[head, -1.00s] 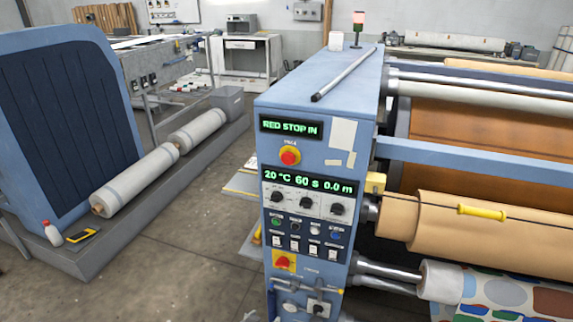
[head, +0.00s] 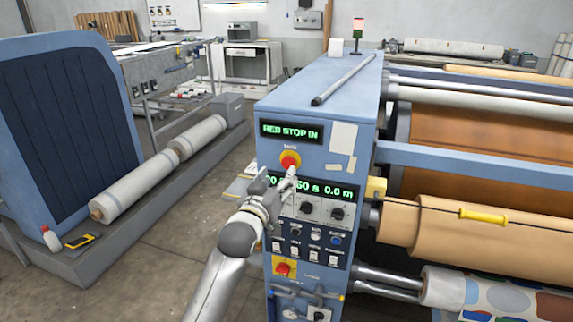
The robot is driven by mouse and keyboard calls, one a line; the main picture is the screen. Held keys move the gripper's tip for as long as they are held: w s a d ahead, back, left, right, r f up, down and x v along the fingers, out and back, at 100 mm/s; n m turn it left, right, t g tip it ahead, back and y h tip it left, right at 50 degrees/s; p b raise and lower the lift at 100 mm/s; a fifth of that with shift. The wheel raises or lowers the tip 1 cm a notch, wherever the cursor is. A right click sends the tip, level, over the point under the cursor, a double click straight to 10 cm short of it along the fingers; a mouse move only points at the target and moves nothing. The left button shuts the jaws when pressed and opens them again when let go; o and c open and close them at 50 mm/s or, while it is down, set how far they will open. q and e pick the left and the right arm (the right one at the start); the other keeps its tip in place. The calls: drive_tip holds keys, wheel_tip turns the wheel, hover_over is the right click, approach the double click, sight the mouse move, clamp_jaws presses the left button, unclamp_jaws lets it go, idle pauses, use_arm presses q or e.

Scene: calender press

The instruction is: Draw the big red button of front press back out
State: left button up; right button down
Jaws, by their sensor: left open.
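The big red button (head: 290,160) sits on a yellow round base high on the blue press front (head: 305,149). The display (head: 290,132) above it reads "RED STOP IN". My left gripper (head: 279,178) is just below the button, its fingers apart and pointing up toward it. One fingertip is very near the button's lower edge; I cannot tell whether it touches. The gripper covers the left part of the lower display. My right gripper is not in view.
Below are knobs, switches and a second red knob (head: 283,268) on a yellow plate. A metal bar (head: 344,78) lies on the press top. Rollers fill the right side. Open floor (head: 165,270) lies to the left.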

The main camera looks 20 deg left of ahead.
sight(288, 164)
use_arm(q)
drive_tip(key=shift+w+d+p, duration=0.15)
drive_tip(key=shift+w+p, duration=0.45)
drive_tip(key=shift+w, duration=3.1)
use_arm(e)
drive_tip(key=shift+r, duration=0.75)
use_arm(q)
clamp_jaws()
drive_tip(key=shift+s+f+p, duration=0.1)
drive_tip(key=shift+s+p, duration=0.3)
drive_tip(key=shift+p, duration=0.05)
drive_tip(key=shift+s, duration=0.55)
drive_tip(key=shift+c, duration=2.1)
unclamp_jaws()
drive_tip(key=o, duration=0.4)
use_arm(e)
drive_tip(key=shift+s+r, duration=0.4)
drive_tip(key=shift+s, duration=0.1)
